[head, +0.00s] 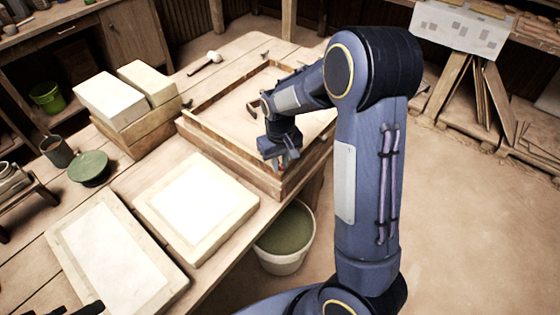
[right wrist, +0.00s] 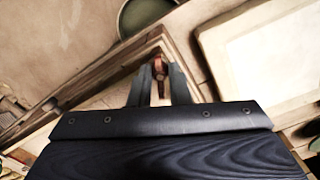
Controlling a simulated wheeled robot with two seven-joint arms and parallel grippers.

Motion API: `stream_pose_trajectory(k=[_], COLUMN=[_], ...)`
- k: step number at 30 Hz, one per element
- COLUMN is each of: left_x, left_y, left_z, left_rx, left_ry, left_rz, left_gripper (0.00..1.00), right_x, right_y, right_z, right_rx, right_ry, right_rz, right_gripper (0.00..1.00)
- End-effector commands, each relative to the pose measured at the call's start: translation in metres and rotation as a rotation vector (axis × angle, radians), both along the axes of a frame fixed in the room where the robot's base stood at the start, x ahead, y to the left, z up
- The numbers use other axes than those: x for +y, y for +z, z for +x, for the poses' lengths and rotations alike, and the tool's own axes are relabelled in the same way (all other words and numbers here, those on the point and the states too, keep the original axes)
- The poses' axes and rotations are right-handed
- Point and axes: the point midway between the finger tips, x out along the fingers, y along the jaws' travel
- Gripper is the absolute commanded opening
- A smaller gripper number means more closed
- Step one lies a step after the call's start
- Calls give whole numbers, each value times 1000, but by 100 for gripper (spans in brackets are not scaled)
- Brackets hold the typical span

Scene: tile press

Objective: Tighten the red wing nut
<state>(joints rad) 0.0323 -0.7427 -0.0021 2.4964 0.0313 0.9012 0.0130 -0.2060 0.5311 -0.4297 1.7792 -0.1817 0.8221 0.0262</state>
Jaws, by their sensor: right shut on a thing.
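The red wing nut (right wrist: 160,66) shows in the right wrist view between my right fingertips, at the corner of the wooden frame. My right gripper (right wrist: 160,75) is shut on it. In the head view my right gripper (head: 281,161) points down at the near right corner of the wooden press frame (head: 232,151), and the nut is mostly hidden there by the fingers. Dark tips at the bottom left edge of the head view look like part of my left gripper (head: 75,309); whether it is open or shut does not show.
Two pale slabs in frames (head: 244,208) (head: 75,222) lie on the workbench near the press. A bucket (head: 277,262) stands on the floor below the bench edge.

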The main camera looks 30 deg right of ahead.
Motion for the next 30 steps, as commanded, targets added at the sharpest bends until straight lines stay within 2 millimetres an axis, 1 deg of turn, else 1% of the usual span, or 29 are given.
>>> stream_pose_trajectory(k=[21,30], left_x=[0,0], left_y=[11,18], left_z=[0,0], left_rx=[0,0], left_ry=[0,0], left_rz=[0,0], left_gripper=[44,44], right_x=[0,0], right_y=[2,2], right_z=[1,1], right_rx=[-3,-3], right_ry=[-676,-922], right_rz=[-1,0], right_gripper=[0,0])
